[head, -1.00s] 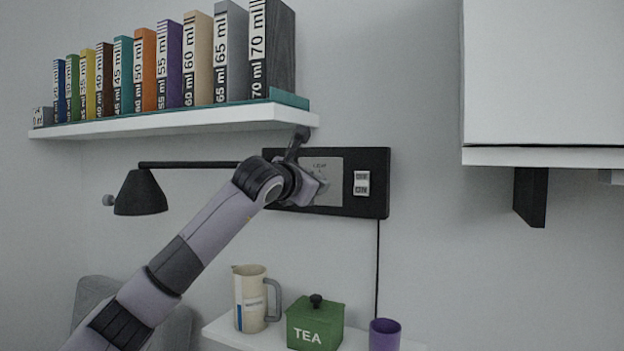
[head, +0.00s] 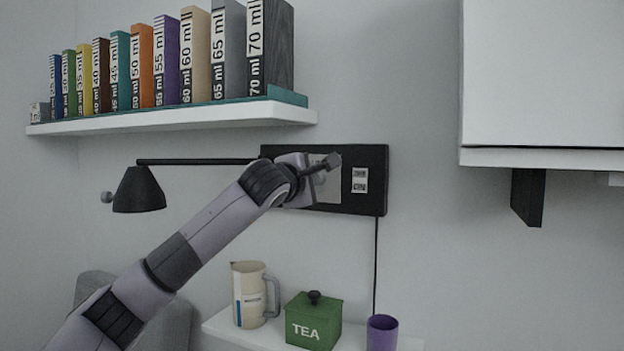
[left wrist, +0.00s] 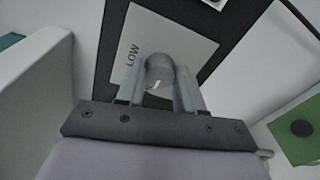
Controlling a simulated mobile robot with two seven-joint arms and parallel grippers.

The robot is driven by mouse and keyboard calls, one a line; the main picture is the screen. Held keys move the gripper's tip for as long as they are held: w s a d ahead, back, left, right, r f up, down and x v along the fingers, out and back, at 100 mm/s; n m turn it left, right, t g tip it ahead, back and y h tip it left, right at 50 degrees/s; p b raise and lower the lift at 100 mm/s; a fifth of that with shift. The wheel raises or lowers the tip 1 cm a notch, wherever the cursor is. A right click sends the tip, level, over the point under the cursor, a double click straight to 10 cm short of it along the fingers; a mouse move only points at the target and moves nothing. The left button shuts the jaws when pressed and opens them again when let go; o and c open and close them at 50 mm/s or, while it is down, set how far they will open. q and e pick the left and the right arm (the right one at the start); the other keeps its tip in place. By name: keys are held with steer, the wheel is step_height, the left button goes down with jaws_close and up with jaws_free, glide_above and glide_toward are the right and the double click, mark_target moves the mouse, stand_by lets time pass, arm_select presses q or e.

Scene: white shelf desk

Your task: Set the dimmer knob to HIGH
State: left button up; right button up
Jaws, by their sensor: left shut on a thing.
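The grey round dimmer knob (left wrist: 158,70) sits on a light grey plate (left wrist: 185,38) in the left wrist view, with a small pale mark on it. The word LOW is printed on the plate to the knob's left; I see no HIGH label. My left gripper (left wrist: 160,78) is shut on the knob, one finger on each side. In the head view the plate (head: 330,192) is on a black wall panel (head: 373,202), and my left wrist hides the knob. My right gripper is not in view.
A light switch (head: 359,180) is right of the plate. A book shelf (head: 200,122) is above, and a black lamp (head: 140,192) is at left. A beige pitcher (head: 248,295), green TEA box (head: 314,322) and purple cup (head: 382,335) stand below. A white cabinet (head: 545,75) is upper right.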

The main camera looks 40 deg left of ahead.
arm_select(q)
steer(key=shift+m, duration=0.3)
stand_by(0.4)
steer(key=o, duration=1)
steer(key=shift+o, duration=0.2)
steer(key=shift+s, duration=0.1)
steer(key=b+v, duration=0.2)
steer(key=v, duration=0.5)
steer(key=shift+b, duration=0.35)
